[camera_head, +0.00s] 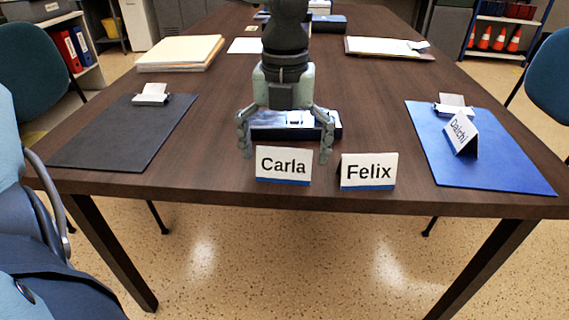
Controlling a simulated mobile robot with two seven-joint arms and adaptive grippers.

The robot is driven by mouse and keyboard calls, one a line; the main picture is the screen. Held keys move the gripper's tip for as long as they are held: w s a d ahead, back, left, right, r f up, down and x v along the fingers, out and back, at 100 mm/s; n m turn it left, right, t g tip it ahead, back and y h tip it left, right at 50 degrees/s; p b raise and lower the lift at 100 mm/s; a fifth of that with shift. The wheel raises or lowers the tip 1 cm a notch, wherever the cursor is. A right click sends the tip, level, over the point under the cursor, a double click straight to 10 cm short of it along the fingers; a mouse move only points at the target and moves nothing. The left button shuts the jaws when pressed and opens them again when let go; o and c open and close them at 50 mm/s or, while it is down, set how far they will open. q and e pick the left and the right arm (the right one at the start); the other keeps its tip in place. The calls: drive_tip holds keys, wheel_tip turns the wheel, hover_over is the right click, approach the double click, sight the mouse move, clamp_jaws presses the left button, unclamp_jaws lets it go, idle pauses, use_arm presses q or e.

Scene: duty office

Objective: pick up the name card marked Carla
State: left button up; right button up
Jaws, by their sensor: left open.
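The white folded name card marked Carla (283,166) stands upright near the front edge of the table, with a blue strip along its base. My left gripper (285,152) points down over it and is open. Its fingertips show to the left and right of the card's upper part, with a gap on each side. Its depth relative to the card is hard to tell. The Felix card (368,172) stands close to the right of Carla. The Daichi card (461,132) stands angled on the blue mat. My right gripper is not in view.
The dark table (225,186) has a black mat (120,135) at left and a blue mat (490,165) at right. A dark box-like object (262,132) lies behind the gripper. Paper stacks (180,53) lie farther back. Chairs (35,70) flank the table.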

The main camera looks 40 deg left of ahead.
use_arm(q)
drive_tip(key=c, duration=0.8)
drive_tip(key=shift+o, duration=0.2)
drive_tip(key=shift+r, duration=0.15)
